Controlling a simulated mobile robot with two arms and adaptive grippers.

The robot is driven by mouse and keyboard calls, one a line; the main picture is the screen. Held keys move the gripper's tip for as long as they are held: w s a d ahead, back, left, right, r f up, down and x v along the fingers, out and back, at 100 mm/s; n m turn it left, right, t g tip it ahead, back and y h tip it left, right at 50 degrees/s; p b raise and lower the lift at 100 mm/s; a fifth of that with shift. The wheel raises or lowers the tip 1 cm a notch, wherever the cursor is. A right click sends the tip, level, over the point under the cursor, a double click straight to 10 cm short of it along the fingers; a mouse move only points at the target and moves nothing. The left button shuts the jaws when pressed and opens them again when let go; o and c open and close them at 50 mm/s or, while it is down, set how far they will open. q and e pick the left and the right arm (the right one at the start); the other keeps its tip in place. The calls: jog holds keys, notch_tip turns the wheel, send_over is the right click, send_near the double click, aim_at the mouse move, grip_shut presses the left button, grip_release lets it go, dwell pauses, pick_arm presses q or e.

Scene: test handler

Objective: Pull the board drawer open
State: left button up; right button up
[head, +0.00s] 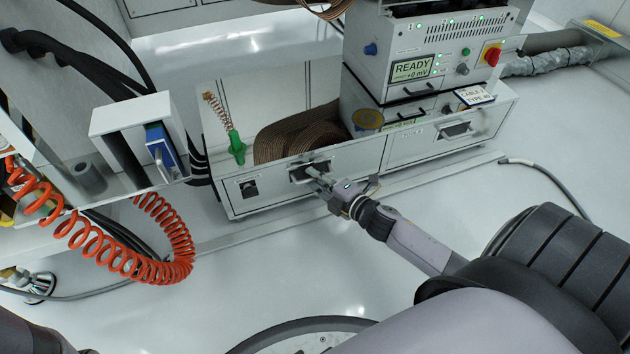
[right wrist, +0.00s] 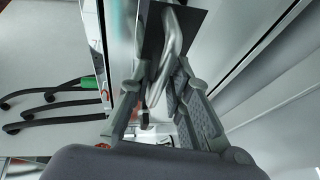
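A white drawer front (head: 345,163) with a dark recessed handle (head: 296,175) is low on the cabinet in the head view. It looks flush with the front beside it; its label is not readable. My right gripper (head: 318,176) reaches this handle from the front right. In the right wrist view, the silvery handle bar (right wrist: 171,45) runs between the fingers of my right gripper (right wrist: 160,78). The fingertips lie close against both sides of the bar and look shut on it. My left gripper is outside the frames.
A second drawer (head: 425,148) is on the right, below an instrument reading READY (head: 412,69). An orange spiral hose (head: 120,262) hangs further left. Floor before the cabinet is mostly clear.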

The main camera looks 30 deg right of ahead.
jog(key=shift+w, duration=0.1)
jog(key=shift+c, duration=0.3)
grip_shut()
dwell(0.4)
